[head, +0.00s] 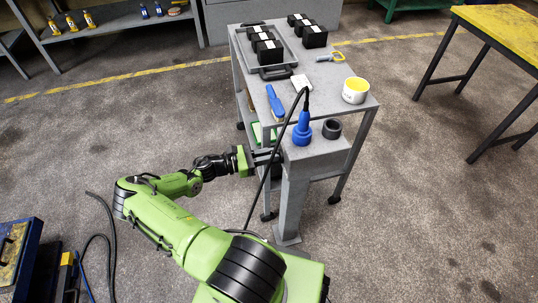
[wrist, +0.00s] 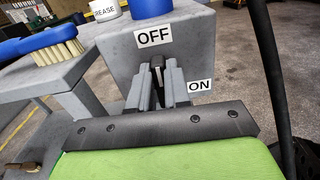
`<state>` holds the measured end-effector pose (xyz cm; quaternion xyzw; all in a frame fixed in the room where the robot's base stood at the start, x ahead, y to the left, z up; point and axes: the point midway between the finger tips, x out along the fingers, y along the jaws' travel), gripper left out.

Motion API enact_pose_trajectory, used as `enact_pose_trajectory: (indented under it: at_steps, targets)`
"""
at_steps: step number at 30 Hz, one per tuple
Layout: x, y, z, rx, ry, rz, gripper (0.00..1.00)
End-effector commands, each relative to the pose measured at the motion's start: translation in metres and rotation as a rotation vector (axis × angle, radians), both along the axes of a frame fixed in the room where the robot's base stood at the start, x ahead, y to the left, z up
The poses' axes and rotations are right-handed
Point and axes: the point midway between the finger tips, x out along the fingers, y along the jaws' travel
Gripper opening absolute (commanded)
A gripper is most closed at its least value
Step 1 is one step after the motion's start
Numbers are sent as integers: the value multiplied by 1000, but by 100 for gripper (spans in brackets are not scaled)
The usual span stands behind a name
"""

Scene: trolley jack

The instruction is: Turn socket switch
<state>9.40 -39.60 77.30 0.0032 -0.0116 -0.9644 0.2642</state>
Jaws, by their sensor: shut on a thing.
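The socket box (head: 318,148) is a grey block on a post (head: 291,205) at the front of the trolley. In the wrist view, its face (wrist: 192,45) carries an OFF label (wrist: 154,36) above and an ON label (wrist: 199,85) lower right. A dark switch handle (wrist: 157,63) stands just below OFF, between my fingers. My gripper (wrist: 163,82) is shut on it; in the head view it reaches the box's left side (head: 271,155). The handle's lower part is hidden by my fingers. A blue plug (head: 302,131) with a black cable stands upright on top of the box.
The black cable (head: 268,175) hangs down in front of my gripper in the head view and runs along the right in the wrist view (wrist: 268,65). A black ring (head: 332,128), blue brush (head: 274,103) and grease tub (head: 355,91) are nearby.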

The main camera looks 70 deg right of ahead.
Motion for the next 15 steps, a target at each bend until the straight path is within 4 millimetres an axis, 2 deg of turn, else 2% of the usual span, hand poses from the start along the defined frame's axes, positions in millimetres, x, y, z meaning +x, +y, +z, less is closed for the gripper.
enact_pose_trajectory:
  at_steps: [8,15]
  targets:
    - [-1,2,-1,-126,-75,0,0]
    - [-3,5,-3,-311,-185,0,0]
